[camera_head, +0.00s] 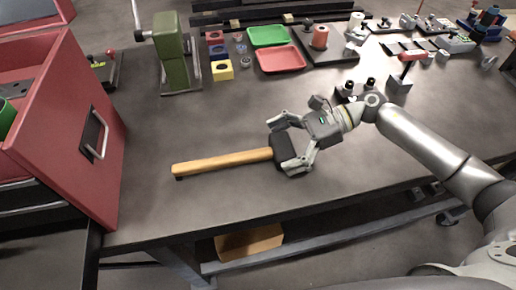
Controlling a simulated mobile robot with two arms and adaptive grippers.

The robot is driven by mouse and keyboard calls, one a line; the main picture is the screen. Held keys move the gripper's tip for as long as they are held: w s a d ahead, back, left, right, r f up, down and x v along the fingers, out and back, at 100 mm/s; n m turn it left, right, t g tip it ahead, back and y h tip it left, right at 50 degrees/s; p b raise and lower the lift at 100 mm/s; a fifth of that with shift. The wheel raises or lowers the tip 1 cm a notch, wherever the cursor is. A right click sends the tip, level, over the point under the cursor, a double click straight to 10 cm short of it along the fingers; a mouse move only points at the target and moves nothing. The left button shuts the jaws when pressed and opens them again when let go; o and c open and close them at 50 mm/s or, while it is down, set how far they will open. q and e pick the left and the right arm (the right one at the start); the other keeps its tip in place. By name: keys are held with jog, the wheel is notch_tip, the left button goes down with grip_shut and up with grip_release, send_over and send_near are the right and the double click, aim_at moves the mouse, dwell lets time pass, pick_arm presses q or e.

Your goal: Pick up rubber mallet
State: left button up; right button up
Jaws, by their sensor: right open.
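The rubber mallet (225,161) lies on the dark grey workbench near its front edge. Its light wooden handle points left, and its black head (287,151) is at the right end. My right gripper (281,146) comes from the right with its two fingers spread on either side of the head. The gripper is open, and I cannot tell whether the fingers touch the head. My left gripper is not in view.
A red cabinet (60,110) stands at the left. A green press (172,52), a green tray (268,36) and a red tray (281,59) are further back. Small parts and tools stand at the back right. The bench around the handle is clear.

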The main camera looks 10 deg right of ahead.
jog(key=shift+x, duration=0.8)
jog(key=shift+d, duration=0.1)
jog(key=c, duration=1.1)
jog(key=shift+c, duration=0.4)
jog(key=shift+r, duration=0.1)
